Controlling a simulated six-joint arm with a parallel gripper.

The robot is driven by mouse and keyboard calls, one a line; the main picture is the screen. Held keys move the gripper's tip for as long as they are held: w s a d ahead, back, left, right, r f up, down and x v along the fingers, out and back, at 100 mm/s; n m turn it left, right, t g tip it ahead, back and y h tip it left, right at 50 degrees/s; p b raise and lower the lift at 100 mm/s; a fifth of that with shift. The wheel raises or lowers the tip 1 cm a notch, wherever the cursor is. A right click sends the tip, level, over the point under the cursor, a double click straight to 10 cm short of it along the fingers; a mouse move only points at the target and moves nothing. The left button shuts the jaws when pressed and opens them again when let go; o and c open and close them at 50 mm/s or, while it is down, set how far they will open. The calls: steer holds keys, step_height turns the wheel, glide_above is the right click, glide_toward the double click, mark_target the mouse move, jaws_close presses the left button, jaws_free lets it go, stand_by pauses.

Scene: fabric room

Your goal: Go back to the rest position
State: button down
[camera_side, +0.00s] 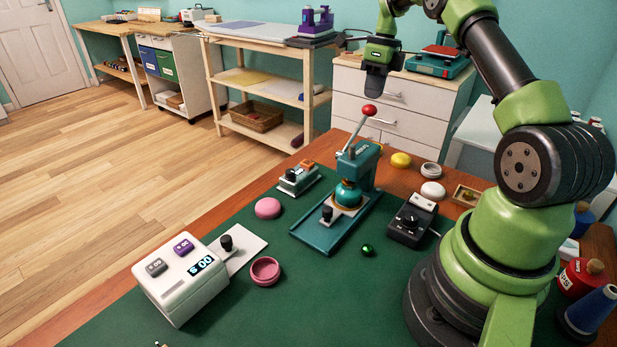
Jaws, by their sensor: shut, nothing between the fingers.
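My gripper (374,84) hangs in the air in the upper right of the view, pointing down and shut with nothing in it. It is above and behind the red lever knob (369,110) of a teal press (357,170), apart from it in the picture. My green arm rises from the right side of the table and bends over to the gripper. The press stands on the green mat (200,335), its lever tilted up, with a teal and gold round piece (348,193) under its head.
A white box with a display (180,280), a pink dish (265,271), a pink disc (268,208), a black control box (411,222) and a green ball (367,250) lie around the press. Bottles (582,278) stand at the right edge. A white drawer cabinet (420,105) is behind the table.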

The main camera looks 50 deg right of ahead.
steer(key=s+a+r+n+t+h, duration=0.1)
steer(key=s+a+r+n+t, duration=0.2)
steer(key=a+r+n, duration=1.4)
steer(key=s+a+f+n+t+y, duration=0.1)
steer(key=s+a+f+n+t, duration=0.2)
steer(key=s+a+n, duration=0.9)
steer(key=shift+s+a+f+n+t, duration=0.15)
steer(key=shift+s+a+n+t, duration=0.25)
steer(key=shift+s, duration=0.8)
